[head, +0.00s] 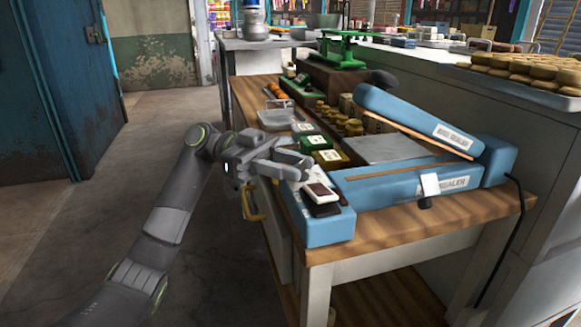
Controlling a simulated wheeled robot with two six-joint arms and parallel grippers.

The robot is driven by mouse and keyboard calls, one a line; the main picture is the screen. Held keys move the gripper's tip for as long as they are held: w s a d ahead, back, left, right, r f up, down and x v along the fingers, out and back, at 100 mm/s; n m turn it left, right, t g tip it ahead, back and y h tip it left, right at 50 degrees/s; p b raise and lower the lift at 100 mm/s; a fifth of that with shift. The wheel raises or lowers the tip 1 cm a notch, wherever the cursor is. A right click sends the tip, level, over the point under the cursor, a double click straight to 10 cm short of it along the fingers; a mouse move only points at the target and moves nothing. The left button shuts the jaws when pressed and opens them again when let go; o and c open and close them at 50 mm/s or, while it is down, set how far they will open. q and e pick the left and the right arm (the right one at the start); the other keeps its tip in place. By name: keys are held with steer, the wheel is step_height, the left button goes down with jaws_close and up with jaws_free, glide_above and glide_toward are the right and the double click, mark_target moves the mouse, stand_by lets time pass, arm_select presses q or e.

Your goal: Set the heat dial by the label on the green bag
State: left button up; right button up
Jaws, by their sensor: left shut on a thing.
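A blue bag sealer (390,186) lies on the wooden table with its blue upper arm (420,118) raised. Its blue control end (328,230) is at the left, with dark and white parts (321,193) on top. My left gripper (306,168) reaches in from the left over the control end. Its fingers are shut on a small part there, which seems to be the heat dial; they hide it, so its setting cannot be read. Green packs with white labels, one (328,159) just behind the fingers, stand beyond; their print is too small to read. My right gripper is not in view.
A counter with a tray of round brown goods (530,70) runs along the right. The floor (170,120) at left is clear.

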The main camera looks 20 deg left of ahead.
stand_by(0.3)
arm_select(q)
steer(key=o, duration=0.7)
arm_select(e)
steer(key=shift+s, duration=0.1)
arm_select(q)
steer(key=shift+a, duration=0.1)
steer(key=w+a, duration=0.3)
steer(key=a, duration=1.4)
steer(key=shift+w, duration=0.15)
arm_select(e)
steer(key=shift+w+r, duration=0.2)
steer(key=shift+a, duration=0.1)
